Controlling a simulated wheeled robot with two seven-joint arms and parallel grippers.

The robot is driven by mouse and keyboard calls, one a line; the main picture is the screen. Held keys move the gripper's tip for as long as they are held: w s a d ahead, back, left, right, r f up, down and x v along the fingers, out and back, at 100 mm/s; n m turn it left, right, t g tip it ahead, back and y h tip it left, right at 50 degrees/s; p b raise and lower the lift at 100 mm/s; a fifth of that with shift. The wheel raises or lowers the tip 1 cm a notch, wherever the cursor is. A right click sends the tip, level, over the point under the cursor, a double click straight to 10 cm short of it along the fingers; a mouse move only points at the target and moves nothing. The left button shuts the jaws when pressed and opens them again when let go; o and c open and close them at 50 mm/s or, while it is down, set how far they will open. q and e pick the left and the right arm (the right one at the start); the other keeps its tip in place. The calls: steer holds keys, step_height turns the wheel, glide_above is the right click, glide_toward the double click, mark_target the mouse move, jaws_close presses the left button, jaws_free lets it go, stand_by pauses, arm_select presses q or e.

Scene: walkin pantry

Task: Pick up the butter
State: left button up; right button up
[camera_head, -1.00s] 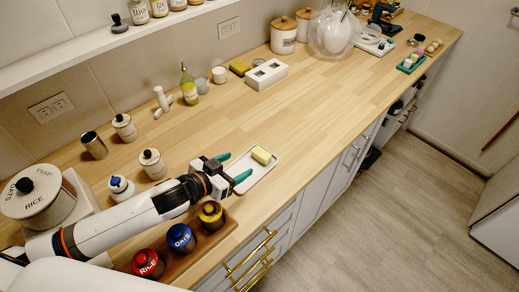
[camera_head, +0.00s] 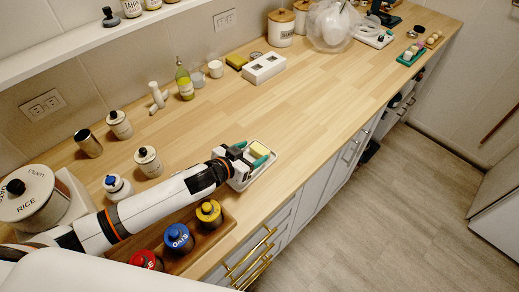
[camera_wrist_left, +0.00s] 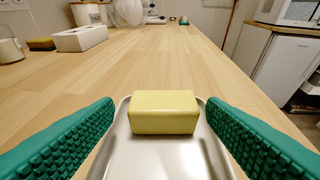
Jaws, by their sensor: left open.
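The butter (camera_head: 258,149) is a yellow block on a pale, shallow tray (camera_head: 249,180) on the wooden counter. In the left wrist view the butter (camera_wrist_left: 163,112) lies straight ahead at the far part of the tray (camera_wrist_left: 165,158). My left gripper (camera_head: 250,154) is open, with its green fingers low over the tray. In the left wrist view the fingers (camera_wrist_left: 162,125) stand on either side, with gaps between them and the butter. They do not visibly touch it. My right gripper is not in view.
Jars with red, blue and yellow lids (camera_head: 178,238) stand on a wooden board beside my left arm. Cream canisters (camera_head: 148,161) stand behind it. A white box (camera_head: 265,68) sits farther along the counter. The counter beyond the butter is clear.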

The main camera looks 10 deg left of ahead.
mark_target(258, 149)
arm_select(q)
steer(key=shift+p+x, duration=0.45)
steer(key=shift+x, duration=1.7)
steer(key=shift+s+d, duration=0.1)
steer(key=shift+d, duration=0.05)
steer(key=c, duration=0.7)
steer(key=shift+c, duration=0.2)
steer(key=shift+r, duration=0.15)
